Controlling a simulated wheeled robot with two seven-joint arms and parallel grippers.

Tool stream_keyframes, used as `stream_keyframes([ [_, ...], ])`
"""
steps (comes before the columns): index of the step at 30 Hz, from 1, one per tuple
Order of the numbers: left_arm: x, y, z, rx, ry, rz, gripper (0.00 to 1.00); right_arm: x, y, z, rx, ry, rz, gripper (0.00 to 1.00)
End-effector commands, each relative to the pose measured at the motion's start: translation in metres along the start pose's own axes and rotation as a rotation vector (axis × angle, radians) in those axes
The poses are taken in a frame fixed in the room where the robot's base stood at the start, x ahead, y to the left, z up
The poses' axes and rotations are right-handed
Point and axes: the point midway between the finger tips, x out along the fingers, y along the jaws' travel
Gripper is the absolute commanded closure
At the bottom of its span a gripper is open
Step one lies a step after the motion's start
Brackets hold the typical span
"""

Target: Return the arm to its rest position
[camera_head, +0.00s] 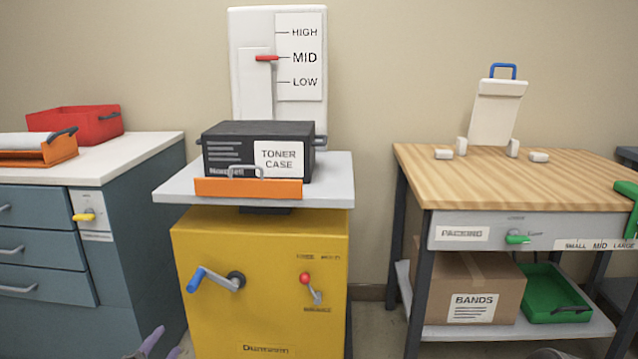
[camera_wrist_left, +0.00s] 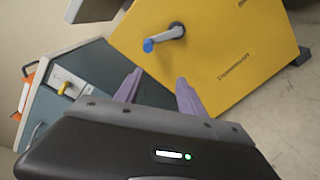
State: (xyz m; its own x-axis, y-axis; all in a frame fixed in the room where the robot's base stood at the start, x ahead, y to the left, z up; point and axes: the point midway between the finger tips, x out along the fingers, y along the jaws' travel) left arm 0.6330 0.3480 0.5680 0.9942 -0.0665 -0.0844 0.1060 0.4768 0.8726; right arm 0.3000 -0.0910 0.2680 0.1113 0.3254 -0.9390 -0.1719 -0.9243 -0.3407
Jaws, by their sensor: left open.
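My left gripper (camera_head: 158,346) shows only its purple fingertips at the bottom edge of the head view, low in front of the gap between the teal cabinet and the yellow machine. In the left wrist view its two purple fingers (camera_wrist_left: 158,92) are apart with nothing between them. They point toward the teal cabinet (camera_wrist_left: 85,85) and the yellow machine (camera_wrist_left: 215,50), with no contact visible. My right gripper is not in view.
The yellow machine (camera_head: 262,290) has a blue-handled crank (camera_head: 212,280) sticking out front. A black toner case (camera_head: 258,150) sits on its grey platform (camera_head: 330,190). The teal drawer cabinet (camera_head: 60,310) stands left, a wooden-topped table (camera_head: 520,185) right. Floor shows between machine and table.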

Motion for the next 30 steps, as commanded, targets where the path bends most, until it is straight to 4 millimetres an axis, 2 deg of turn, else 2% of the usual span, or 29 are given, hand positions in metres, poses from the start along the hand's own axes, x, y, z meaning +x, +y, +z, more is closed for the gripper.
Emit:
stream_keyframes([
  [5, -0.016, -0.052, -0.022, 0.201, 0.056, -0.138, 0.53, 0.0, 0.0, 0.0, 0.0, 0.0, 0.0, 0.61],
  [8, -0.03, -0.103, -0.025, 0.344, 0.052, -0.272, 0.53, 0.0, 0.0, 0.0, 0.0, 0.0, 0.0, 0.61],
  [11, -0.053, -0.172, -0.015, 0.509, -0.008, -0.451, 0.53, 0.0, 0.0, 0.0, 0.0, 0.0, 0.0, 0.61],
  [12, -0.066, -0.201, -0.007, 0.581, -0.051, -0.529, 0.53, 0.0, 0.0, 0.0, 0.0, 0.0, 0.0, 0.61],
  [14, -0.089, -0.245, 0.006, 0.683, -0.131, -0.644, 0.53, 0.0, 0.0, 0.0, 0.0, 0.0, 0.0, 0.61],
  [15, -0.107, -0.272, 0.015, 0.748, -0.193, -0.719, 0.53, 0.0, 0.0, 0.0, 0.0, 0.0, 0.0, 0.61],
  [17, -0.137, -0.309, 0.029, 0.841, -0.294, -0.825, 0.53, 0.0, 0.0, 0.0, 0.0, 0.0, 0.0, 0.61],
  [18, -0.159, -0.332, 0.037, 0.897, -0.366, -0.893, 0.53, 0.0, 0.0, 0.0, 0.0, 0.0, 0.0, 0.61],
  [21, -0.212, -0.374, 0.052, 1.016, -0.532, -1.04, 0.53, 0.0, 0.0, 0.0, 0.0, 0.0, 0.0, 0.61],
  [25, -0.261, -0.401, 0.06, 1.097, -0.657, -1.17, 0.53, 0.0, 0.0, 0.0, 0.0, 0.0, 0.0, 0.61],
  [27, -0.277, -0.408, 0.062, 1.125, -0.691, -1.215, 0.53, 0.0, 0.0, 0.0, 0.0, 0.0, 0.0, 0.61],
  [30, -0.29, -0.414, 0.066, 1.181, -0.74, -1.25, 0.53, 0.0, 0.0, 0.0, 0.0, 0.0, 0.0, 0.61],
])
